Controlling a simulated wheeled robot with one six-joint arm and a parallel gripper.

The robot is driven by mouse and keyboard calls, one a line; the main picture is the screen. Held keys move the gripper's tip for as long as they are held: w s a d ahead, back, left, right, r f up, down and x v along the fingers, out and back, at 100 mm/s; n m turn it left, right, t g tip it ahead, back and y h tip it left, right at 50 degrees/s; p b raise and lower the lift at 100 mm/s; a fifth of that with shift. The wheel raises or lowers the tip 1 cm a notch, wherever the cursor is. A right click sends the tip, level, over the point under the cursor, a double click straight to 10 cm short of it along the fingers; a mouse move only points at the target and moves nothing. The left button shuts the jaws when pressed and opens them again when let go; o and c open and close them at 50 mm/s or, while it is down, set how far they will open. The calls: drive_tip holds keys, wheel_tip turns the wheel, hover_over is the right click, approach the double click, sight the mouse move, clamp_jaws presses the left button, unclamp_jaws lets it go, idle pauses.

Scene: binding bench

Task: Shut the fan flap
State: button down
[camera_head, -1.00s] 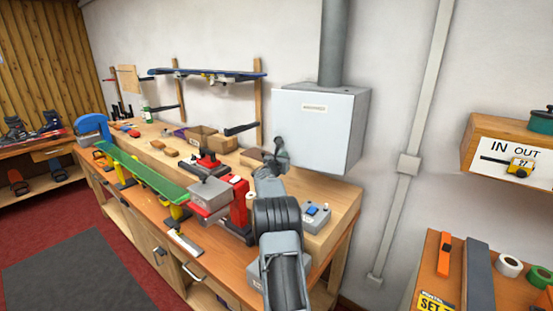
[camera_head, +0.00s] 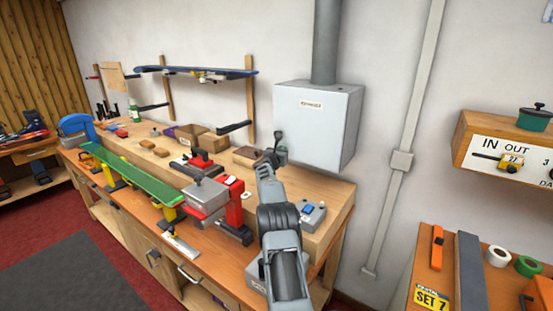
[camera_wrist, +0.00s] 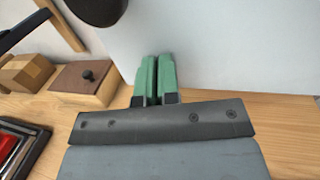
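The fan unit is a pale grey box (camera_head: 316,125) on the wall, with a small label on its front and a thick duct (camera_head: 328,42) rising from its top. No separate open flap can be made out on it in the head view. My gripper (camera_head: 275,152) is in front of the box's lower left corner, above the bench. In the wrist view, my gripper's green fingers (camera_wrist: 157,80) are together with nothing visible between them, against a pale surface. A dark rounded object (camera_wrist: 97,8), partly cut off, shows at the top; I cannot tell what it is.
The wooden bench (camera_head: 331,219) runs below the box. A small wooden box with a dark knob (camera_wrist: 86,82) is left of my fingers. A grey device with a blue button (camera_head: 311,212) stands right of my arm. A shelf (camera_head: 468,148) juts out at right.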

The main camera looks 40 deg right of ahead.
drive_tip(key=shift+s+d+r, duration=0.2)
drive_tip(key=shift+d+r, duration=0.05)
drive_tip(key=shift+a, duration=0.1)
drive_tip(key=b+v, duration=0.7)
drive_tip(key=v, duration=0.7)
drive_tip(key=shift+w+f, duration=0.2)
